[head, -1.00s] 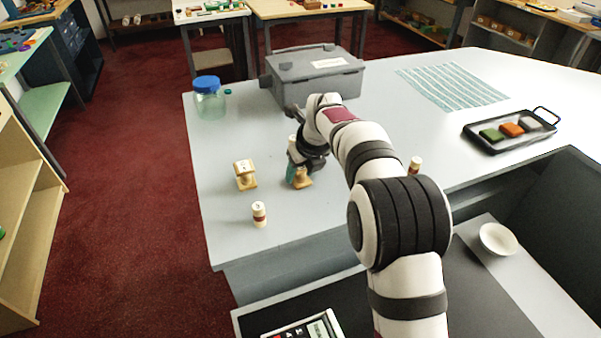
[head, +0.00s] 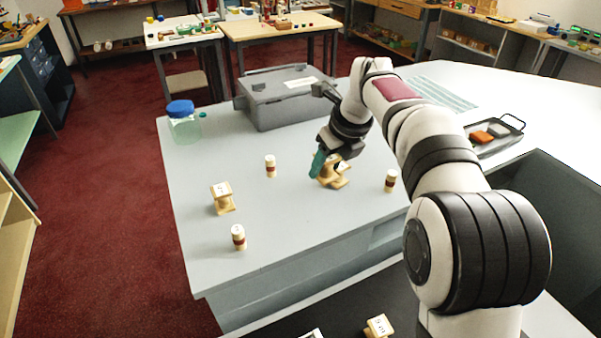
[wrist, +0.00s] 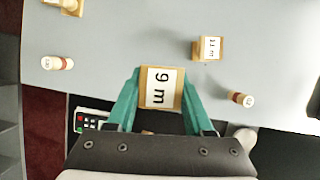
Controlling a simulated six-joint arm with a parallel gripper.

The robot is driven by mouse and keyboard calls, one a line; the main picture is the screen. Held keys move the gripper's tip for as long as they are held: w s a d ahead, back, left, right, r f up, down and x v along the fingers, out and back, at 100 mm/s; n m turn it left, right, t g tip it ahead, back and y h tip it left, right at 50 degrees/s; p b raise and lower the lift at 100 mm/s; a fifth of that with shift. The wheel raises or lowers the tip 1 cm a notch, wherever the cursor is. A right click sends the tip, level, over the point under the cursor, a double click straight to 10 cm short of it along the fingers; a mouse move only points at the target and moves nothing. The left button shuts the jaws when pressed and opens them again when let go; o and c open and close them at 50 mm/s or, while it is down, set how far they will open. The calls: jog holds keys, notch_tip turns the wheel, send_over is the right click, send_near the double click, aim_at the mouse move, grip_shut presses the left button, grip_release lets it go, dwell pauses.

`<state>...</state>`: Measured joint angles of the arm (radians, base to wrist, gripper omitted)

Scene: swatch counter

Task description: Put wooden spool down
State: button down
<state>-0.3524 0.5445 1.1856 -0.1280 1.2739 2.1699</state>
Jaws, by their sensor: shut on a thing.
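My gripper (wrist: 160,98) has teal fingers, shut on the sides of a wooden spool (wrist: 161,88). The spool's white label appears to read "9 m". In the head view, my gripper (head: 320,163) is over the right part of the grey counter (head: 260,268). Pale wood (head: 332,178) shows at its fingers there, where spools seem to overlap, and I cannot tell how high the held one is. A second spool (wrist: 208,47), label like "11 m", stands on the counter in the wrist view. Another spool (head: 222,198) stands on the left, and one more (head: 378,326) is on the dark lower surface.
Small banded cylinders stand on the counter at left (head: 238,237), further back (head: 270,166) and at right (head: 390,180). A grey lidded box (head: 285,100), a blue-capped jar (head: 183,125) and a black tray (head: 485,148) stand farther back. The counter's front middle is clear.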

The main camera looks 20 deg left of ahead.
jog(key=shift+d+r, duration=0.35)
jog(key=shift+d, duration=0.25)
jog(key=d+f, duration=0.1)
jog(key=d, duration=0.2)
jog(key=d+f+n, duration=0.1)
jog(key=d+f, duration=0.1)
jog(key=d, duration=0.1)
jog(key=d+f+n, duration=0.1)
jog(key=d, duration=0.2)
jog(key=shift+w+d+f+g+y, duration=0.25)
jog(key=shift+w+f+g+y, duration=0.05)
jog(key=shift+f+g, duration=0.1)
jog(key=s+d+f+n+g, duration=0.1)
jog(key=s+d+f+n, duration=0.25)
jog(key=d, duration=0.45)
jog(key=s+d+f+n+g, duration=0.25)
jog(key=s+d+f, duration=0.25)
jog(key=d, duration=0.3)
jog(key=s+d+f+n, duration=0.4)
jog(key=d, duration=0.5)
jog(key=w+a+f, duration=0.2)
jog(key=a, duration=0.1)
jog(key=w+a+f, duration=0.2)
jog(key=a, duration=0.1)
jog(key=w+a+f, duration=0.2)
jog(key=a, duration=0.1)
jog(key=shift+w+a+f, duration=0.1)
jog(key=shift+a+f, duration=0.1)
jog(key=shift+f, duration=2.05)
